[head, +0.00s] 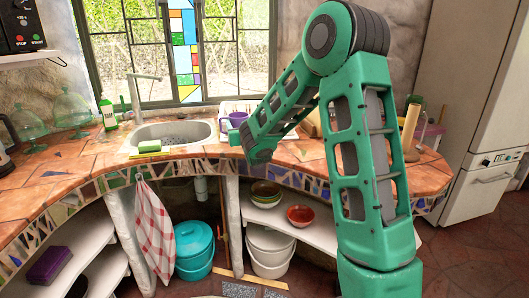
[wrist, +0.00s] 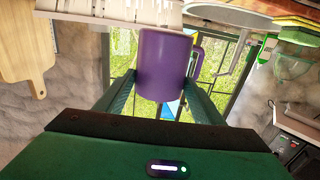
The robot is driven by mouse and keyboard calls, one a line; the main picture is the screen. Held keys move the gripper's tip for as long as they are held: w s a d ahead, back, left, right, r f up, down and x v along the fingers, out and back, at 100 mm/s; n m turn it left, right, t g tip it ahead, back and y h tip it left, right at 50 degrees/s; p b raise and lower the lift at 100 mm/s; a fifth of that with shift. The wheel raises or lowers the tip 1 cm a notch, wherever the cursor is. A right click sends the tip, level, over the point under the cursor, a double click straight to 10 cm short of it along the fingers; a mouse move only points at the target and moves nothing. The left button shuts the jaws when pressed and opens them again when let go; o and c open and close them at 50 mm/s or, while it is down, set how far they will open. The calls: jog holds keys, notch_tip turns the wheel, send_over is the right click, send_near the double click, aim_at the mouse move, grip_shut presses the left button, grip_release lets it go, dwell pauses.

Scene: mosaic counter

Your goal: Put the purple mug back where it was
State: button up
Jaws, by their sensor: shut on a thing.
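The purple mug (wrist: 165,65) is between the two fingers of my gripper (wrist: 163,82) in the wrist view. The fingers press on its sides, and its handle sticks out to the right. In the head view the mug (head: 237,119) shows as a small purple patch above the counter, just right of the sink. My arm hides most of my gripper there. The wrist view is upside down, with the counter side at the top. A white slatted rack (wrist: 110,18) lies close to the mug; I cannot tell whether they touch.
The sink (head: 170,132) with its tap is to the left, with a green-and-yellow sponge (head: 149,146) at its front edge. A wooden cutting board (wrist: 22,50) is at the left of the wrist view. Glass domes (head: 72,108) stand farther left. Bare tiled counter (head: 60,172) lies front left.

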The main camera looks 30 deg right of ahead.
jog(key=shift+m+h, duration=0.4)
jog(key=shift+w+d+f, duration=0.4)
jog(key=shift+d+f, duration=1.1)
jog(key=shift+d, duration=0.7)
jog(key=shift+w+d+f, duration=0.4)
jog(key=shift+d+f, duration=1.05)
jog(key=shift+d, duration=0.7)
jog(key=shift+w+d+f, duration=0.4)
jog(key=shift+d+f, duration=1.1)
jog(key=shift+d, duration=0.7)
jog(key=shift+f, duration=0.1)
jog(key=o, duration=1.7)
